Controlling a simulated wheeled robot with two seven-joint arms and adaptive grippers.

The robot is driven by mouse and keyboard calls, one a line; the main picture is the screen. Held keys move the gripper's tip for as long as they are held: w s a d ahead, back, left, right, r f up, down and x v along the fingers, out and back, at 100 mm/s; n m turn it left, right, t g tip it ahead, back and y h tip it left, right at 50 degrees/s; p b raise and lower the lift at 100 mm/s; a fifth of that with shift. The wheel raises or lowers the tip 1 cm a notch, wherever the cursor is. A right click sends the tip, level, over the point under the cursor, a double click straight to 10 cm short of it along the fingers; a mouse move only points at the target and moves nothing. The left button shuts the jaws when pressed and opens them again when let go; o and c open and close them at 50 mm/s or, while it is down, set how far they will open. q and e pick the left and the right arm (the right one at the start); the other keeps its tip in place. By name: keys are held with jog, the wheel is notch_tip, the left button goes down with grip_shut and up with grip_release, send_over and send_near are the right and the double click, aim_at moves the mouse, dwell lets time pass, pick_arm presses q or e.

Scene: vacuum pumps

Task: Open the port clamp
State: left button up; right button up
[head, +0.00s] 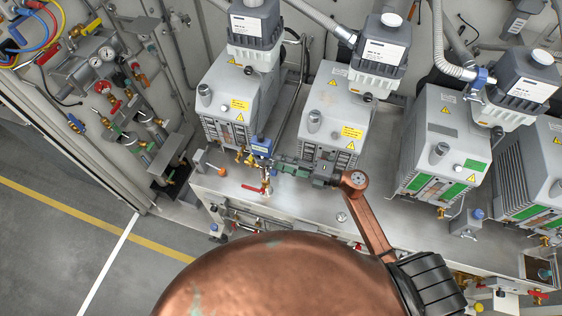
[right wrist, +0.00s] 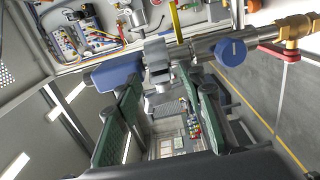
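In the head view, my right gripper (head: 279,163), with dark green fingers, reaches left to a small blue and metal port fitting (head: 261,147) on the front of the leftmost pump (head: 238,98). In the right wrist view, the green fingers (right wrist: 158,82) stand apart on either side of a silver clamp-like piece (right wrist: 158,55) on the pipe. A blue block (right wrist: 113,70) is left of it and a round blue knob (right wrist: 230,52) right. I cannot tell whether the fingertips touch the clamp. My left gripper is not in view.
A brass valve with a red handle (right wrist: 280,52) sits on the same pipe, close by. More pumps (head: 440,140) stand to the right on the metal bench. A gauge and valve panel (head: 100,75) is at the left wall. The floor (head: 60,230) at lower left is clear.

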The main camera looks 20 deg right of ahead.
jog(key=shift+a, duration=0.1)
jog(key=c, duration=0.7)
grip_shut()
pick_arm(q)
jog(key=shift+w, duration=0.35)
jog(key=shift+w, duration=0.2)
